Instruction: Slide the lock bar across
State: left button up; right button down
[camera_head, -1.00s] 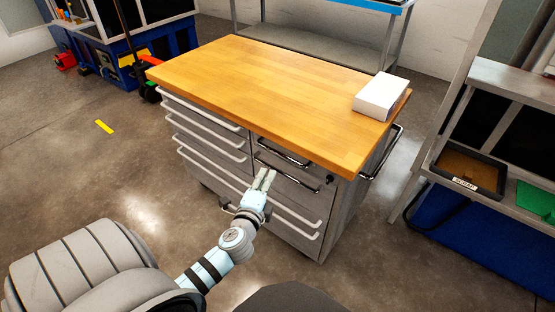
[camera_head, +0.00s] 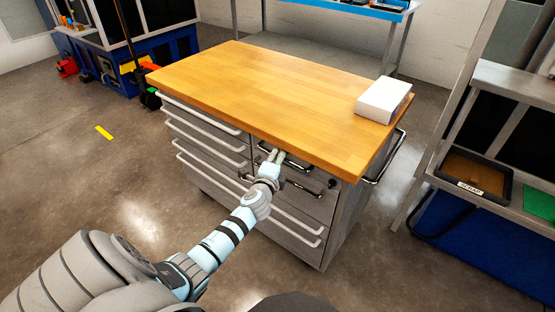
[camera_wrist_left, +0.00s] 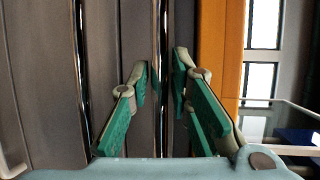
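A grey drawer cabinet (camera_head: 335,225) with a wooden top stands ahead. Its right-hand drawers carry two shiny dark bars, an upper bar (camera_head: 298,166) just under the top and a lower bar (camera_head: 303,187). I cannot tell which part is the lock bar. My left gripper (camera_head: 277,154) is at the upper bar. In the left wrist view, my left gripper (camera_wrist_left: 163,72) is open, with green-padded fingers on either side of the upper bar (camera_wrist_left: 163,30). Contact with it cannot be told. The lower bar (camera_wrist_left: 82,75) is left of the fingers there. My right gripper is out of view.
The wooden top (camera_head: 255,85) overhangs the drawers close above my left gripper. A white box (camera_head: 382,100) sits on its right corner. A small black knob (camera_head: 332,183) is on the cabinet front. A side rail (camera_head: 385,165) sticks out at the right. A shelf with a scrap tray (camera_head: 473,187) stands further right.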

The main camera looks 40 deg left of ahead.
pick_arm(q)
grip_shut()
jog(key=shift+d, duration=1.5)
jog(key=shift+o, duration=1.1)
grip_release()
jog(key=v, duration=1.2)
